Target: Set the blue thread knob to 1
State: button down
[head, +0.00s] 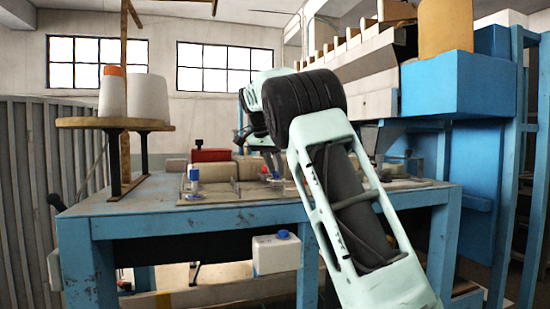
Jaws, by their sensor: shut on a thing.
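My pale green and black arm crosses the right middle of the head view and reaches away over the blue table. My gripper (271,171) is small and partly hidden behind my arm. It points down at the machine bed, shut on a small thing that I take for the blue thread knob. The fingers and my arm cover most of that thing, and its mark and setting cannot be read. A separate small blue-topped part (193,174) stands free on the bed to the left. A white box (276,254) with a blue button (283,234) hangs on the table's front.
A wooden stand (80,122) with thread cones (148,97) is at the left. A red block (211,155) and beige rolls lie behind the bed. A blue cabinet (480,85) and frame fill the right. The table's front edge (180,219) runs below my gripper.

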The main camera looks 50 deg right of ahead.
jog(key=m+g+p, duration=0.1)
jog(key=m+p, duration=0.3)
jog(key=m+g+p, duration=0.1)
jog(key=m+p, duration=0.1)
jog(key=p, duration=0.1)
jog(key=shift+w+r+m+g+y, duration=0.25)
jog(key=shift+r+m+g+y, duration=0.05)
jog(key=m+p, duration=0.2)
jog(key=m+g+y+p, duration=0.1)
jog(key=m+p, duration=0.1)
jog(key=shift+w+d+f+m, duration=0.1)
jog(key=shift+d+m, duration=0.1)
jog(key=shift+m, duration=0.1)
jog(key=m+y, duration=0.1)
jog(key=m, duration=0.1)
jog(key=m+p, duration=0.1)
jog(key=m, duration=0.1)
jog(key=shift+d+f+g+y, duration=0.15)
jog(key=shift+f+g+y, duration=0.05)
jog(key=shift+g+y, duration=0.2)
jog(key=shift+d+m+y, duration=0.1)
jog(key=shift+m+y, duration=0.7)
jog(key=shift+m, duration=1.4)
jog(key=c, duration=1.2)
grip_release()
jog(key=shift+c, duration=0.2)
